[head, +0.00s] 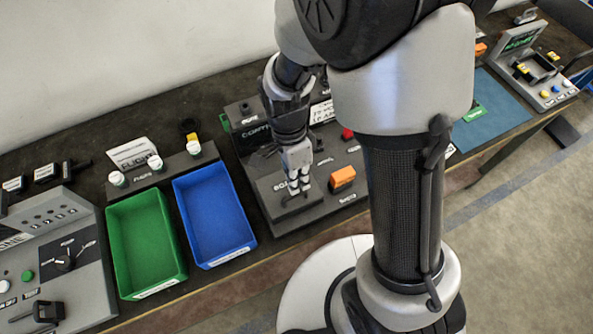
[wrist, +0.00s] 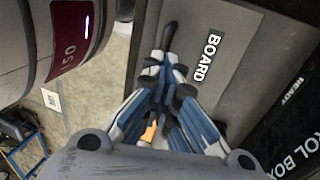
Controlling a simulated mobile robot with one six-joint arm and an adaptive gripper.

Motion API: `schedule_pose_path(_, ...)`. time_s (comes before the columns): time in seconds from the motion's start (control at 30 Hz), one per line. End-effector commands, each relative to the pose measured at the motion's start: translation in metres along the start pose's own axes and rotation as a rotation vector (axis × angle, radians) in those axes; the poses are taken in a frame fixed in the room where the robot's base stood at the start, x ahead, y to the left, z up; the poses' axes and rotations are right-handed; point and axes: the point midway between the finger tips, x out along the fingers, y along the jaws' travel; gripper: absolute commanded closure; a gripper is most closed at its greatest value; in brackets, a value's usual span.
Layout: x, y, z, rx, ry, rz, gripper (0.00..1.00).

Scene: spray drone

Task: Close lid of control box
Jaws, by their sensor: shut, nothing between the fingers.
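The dark grey control box (head: 247,133) stands mid-table in the head view, partly hidden by my arm. A grey panel marked BOARD (head: 268,190) is at its front left; it fills much of the wrist view (wrist: 225,25). A dark curved handle (wrist: 169,36) is on this panel, just ahead of my fingertips in the wrist view. My gripper (head: 298,187) points down over the panel; its fingers are together and empty, and also show in the wrist view (wrist: 159,70). I cannot tell whether the fingertips touch the handle or whether the panel is fully down.
An orange block (head: 342,178) and a red button (head: 347,134) are right of my gripper on the box. A blue bin (head: 232,254) and a green bin (head: 180,277) stand to the left. A blue mat (head: 485,125) lies to the right.

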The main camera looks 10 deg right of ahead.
Motion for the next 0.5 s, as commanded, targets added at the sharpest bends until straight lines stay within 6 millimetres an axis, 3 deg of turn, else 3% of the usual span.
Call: schedule_pose_path(0.5, 0.0119, 0.0015, 0.0, 0.0, 0.0, 0.002, 1.0)
